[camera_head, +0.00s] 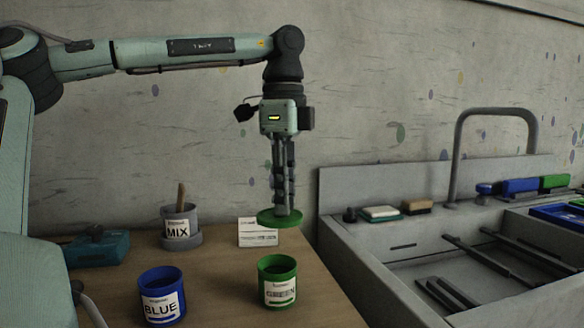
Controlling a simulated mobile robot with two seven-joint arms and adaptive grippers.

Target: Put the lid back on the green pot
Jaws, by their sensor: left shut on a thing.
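The green pot (278,292) stands upright and open on the wooden table, with a label reading GREEN. My left gripper (283,205) points straight down and is shut on the lid. The part of the lid between the fingers is hidden. My right gripper does not show.
A blue pot (163,301) stands open to the left. A grey MIX pot (180,226) with a stick stands behind, near a white card (258,238) and a teal tool (97,248). A grey sink (349,252) adjoins the table at right.

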